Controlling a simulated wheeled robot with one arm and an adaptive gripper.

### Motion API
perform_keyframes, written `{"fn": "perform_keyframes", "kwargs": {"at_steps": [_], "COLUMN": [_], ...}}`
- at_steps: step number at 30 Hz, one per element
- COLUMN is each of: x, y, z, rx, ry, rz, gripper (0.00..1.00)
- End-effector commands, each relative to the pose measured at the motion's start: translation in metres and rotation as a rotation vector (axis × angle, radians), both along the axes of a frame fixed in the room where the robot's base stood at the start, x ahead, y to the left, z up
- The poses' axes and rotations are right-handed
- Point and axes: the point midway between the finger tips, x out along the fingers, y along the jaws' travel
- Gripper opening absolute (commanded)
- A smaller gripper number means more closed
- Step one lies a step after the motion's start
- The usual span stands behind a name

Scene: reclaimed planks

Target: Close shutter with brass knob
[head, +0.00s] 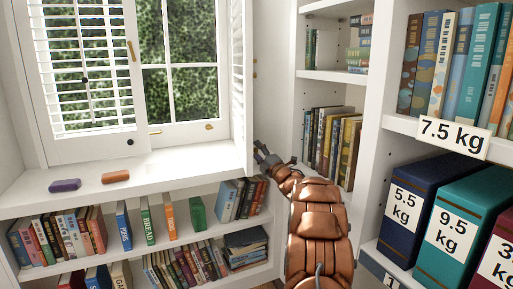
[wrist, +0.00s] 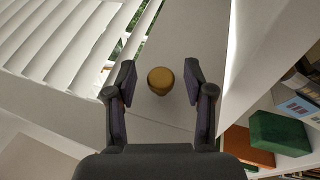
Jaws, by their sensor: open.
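The right shutter (head: 240,80) is a white louvred panel swung open, seen nearly edge-on at the right side of the window. In the wrist view its slats (wrist: 70,40) and flat frame (wrist: 185,30) fill the upper part. A round brass knob (wrist: 160,80) stands on that frame. My gripper (head: 259,150) is at the lower edge of this shutter in the head view, where the knob is hidden. In the wrist view my gripper (wrist: 160,85) is open, with one finger on each side of the knob and a gap to each.
The left shutter (head: 85,75) lies across the left window half and has a dark knob (head: 130,142). A purple object (head: 64,185) and an orange one (head: 115,177) lie on the sill (head: 170,165). Bookshelves stand below and right. A green book (wrist: 278,133) is near my gripper's right.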

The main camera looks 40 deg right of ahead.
Motion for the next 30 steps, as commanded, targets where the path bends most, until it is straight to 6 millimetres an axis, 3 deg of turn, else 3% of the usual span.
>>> {"fn": "perform_keyframes", "kwargs": {"at_steps": [12, 27, 30], "x": [0.0089, 0.0087, 0.0088], "y": [-0.0014, -0.0016, -0.0016], "z": [0.0015, 0.0014, 0.0013], "rx": [0.002, 0.002, 0.003], "ry": [0.000, 0.002, 0.001], "rz": [0.000, -0.001, -0.001], "gripper": [0.53, 0.01, 0.00]}}
